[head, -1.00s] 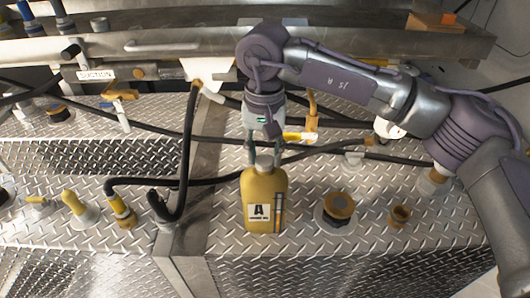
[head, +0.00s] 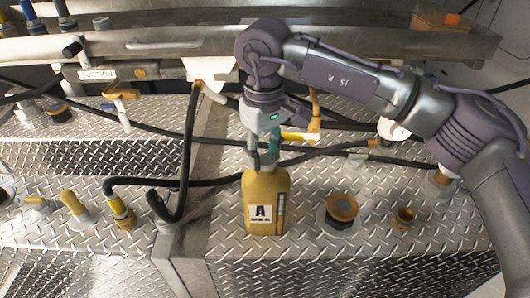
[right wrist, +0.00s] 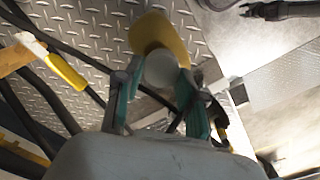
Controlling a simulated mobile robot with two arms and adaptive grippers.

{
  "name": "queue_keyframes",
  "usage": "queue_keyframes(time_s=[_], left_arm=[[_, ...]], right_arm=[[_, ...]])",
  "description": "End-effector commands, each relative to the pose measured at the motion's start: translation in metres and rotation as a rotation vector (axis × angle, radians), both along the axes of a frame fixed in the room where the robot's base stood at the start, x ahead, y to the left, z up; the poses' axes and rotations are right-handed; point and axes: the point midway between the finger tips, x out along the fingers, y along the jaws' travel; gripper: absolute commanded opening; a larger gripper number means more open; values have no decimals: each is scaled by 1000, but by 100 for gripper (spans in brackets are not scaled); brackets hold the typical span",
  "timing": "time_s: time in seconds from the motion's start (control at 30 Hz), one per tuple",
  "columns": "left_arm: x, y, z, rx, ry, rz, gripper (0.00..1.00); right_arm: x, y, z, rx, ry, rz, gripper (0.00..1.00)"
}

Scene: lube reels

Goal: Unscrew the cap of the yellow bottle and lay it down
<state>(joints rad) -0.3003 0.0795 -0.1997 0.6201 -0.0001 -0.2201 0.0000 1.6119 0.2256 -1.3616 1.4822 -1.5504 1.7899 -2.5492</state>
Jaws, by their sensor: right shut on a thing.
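The yellow bottle (head: 264,190) stands upright on the diamond-plate surface, with a white "A" label facing the head camera. In the right wrist view the bottle (right wrist: 158,36) shows behind its round pale cap (right wrist: 161,70). My right gripper (head: 265,160) is at the top of the bottle, its arm coming in from the right. In the right wrist view the green-padded fingers of my right gripper (right wrist: 160,98) are on both sides of the cap, shut on it. In the head view the cap is mostly hidden by the fingers. My left gripper is not in view.
Black hoses (head: 186,150) run behind and left of the bottle. A fitting with a brown cap (head: 342,207) and a small brass fitting (head: 403,218) stand to the right. Yellow-handled valves (head: 75,203) stand at left. Bare plate (head: 300,245) lies in front.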

Motion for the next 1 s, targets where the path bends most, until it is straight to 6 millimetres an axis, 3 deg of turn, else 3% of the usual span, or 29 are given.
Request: queue_keyframes(time_s=[0.3, 0.6, 0.9, 0.93, 1.0], left_arm=[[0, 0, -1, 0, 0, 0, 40], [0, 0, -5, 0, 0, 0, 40], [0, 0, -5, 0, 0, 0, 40], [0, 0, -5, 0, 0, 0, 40], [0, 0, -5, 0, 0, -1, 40]], right_arm=[[-2, 0, -7, -7, 11, 31, 7], [-4, 1, -7, -6, 12, 412, 7], [-4, 1, -7, -6, 12, 463, 7], [-4, 1, -7, -6, 12, 462, 44], [-4, 1, -6, -6, 10, 462, 56]])
